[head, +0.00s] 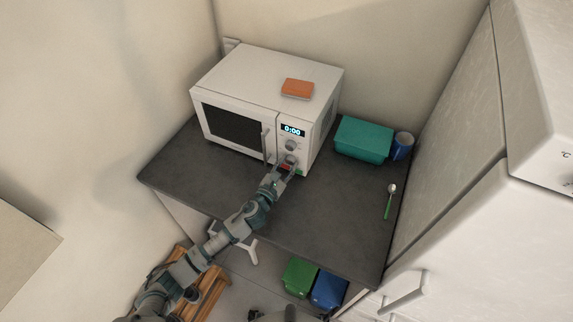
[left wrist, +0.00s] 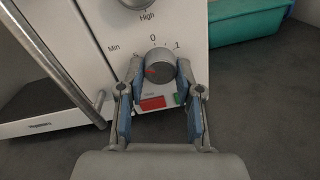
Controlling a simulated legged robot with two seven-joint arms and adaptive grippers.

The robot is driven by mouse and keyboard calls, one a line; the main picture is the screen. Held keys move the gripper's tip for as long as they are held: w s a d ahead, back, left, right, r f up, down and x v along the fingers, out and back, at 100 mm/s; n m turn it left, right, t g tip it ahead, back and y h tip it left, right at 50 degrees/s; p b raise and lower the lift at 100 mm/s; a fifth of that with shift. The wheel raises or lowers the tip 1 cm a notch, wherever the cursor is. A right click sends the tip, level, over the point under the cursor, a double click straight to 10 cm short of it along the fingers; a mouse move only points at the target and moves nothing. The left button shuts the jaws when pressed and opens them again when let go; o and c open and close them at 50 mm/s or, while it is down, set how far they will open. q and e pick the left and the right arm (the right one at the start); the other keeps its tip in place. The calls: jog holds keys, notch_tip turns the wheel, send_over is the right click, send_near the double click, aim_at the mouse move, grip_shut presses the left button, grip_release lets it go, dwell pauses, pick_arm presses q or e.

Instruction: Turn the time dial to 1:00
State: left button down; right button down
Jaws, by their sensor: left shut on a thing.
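The white microwave (head: 246,84) stands on the dark counter, and its display (head: 292,130) reads 0:00. In the left wrist view the time dial (left wrist: 159,68) is a grey round knob, marked Min at its left with 0 and 1 above it. A red mark shows on the knob's left side. My left gripper (left wrist: 160,75) has its fingers on both sides of the dial and is shut on it. In the head view my left gripper (head: 287,165) is at the lower control panel and hides most of the dial. My right gripper is not in view.
Another knob (head: 291,145) sits above the dial. The vertical door handle (left wrist: 62,55) is close on the left. Red and green buttons (left wrist: 152,103) lie just below the dial. A teal box (head: 363,139), a blue mug (head: 402,146) and a green spoon (head: 389,202) are to the right.

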pick_arm(q)
jog(key=shift+w+r+n+t, duration=0.1)
jog(key=shift+r+n+t, duration=0.1)
jog(key=shift+n, duration=1.4)
jog(key=shift+w+r+n+t, duration=0.1)
jog(key=shift+r+n, duration=0.1)
jog(key=shift+n, duration=1.4)
jog(key=c, duration=1)
grip_release()
jog(key=shift+o, duration=1.2)
jog(key=shift+f, duration=0.25)
jog(key=shift+s+f, duration=0.1)
jog(key=shift+s, duration=0.15)
jog(key=v, duration=1.1)
jog(key=shift+s+a, duration=0.15)
jog(key=shift+a, duration=0.15)
